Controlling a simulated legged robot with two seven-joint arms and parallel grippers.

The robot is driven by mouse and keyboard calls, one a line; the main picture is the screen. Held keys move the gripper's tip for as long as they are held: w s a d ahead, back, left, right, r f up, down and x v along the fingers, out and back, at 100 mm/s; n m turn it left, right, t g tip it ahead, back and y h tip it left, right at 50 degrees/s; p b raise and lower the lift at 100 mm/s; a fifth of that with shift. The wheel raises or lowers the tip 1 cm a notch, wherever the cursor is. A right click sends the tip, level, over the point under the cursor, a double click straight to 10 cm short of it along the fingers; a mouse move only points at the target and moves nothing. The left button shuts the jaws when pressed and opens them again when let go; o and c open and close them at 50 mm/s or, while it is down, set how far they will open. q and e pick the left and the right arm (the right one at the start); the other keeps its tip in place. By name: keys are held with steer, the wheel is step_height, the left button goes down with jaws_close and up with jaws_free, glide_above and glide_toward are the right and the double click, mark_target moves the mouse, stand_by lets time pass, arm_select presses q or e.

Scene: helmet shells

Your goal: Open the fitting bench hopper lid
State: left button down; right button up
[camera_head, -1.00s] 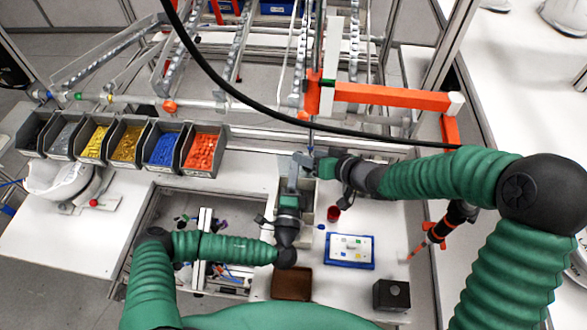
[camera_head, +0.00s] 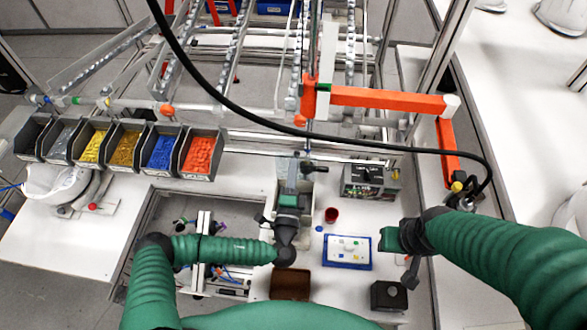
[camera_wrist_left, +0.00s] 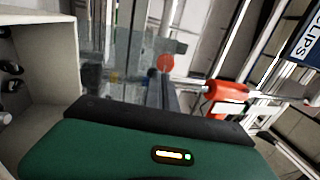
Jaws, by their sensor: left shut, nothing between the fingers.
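The hopper looks like a narrow pale open-topped box (camera_head: 306,206) on the white bench, mid-picture in the head view. Its pale wall (camera_wrist_left: 52,50) shows at the left of the left wrist view, with dark round parts inside. My left gripper (camera_head: 291,172) is over the hopper's far end, shut and empty. A grey, see-through panel (camera_wrist_left: 118,38) by the fingers in the wrist view may be the lid; how far it is raised I cannot tell. My right gripper (camera_head: 392,241) is apart from the hopper, over the bench to its right; its fingers are unclear.
Parts bins (camera_head: 160,150) line the left back. A red cup (camera_head: 331,215), a blue-rimmed tray (camera_head: 347,251), a brown tray (camera_head: 290,284) and a dark box (camera_head: 388,295) are near the hopper. A grey device (camera_head: 370,181) stands behind. A black cable (camera_head: 350,143) crosses overhead.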

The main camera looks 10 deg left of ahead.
arm_select(q)
steer(key=b+v, duration=0.6)
steer(key=v, duration=1.1)
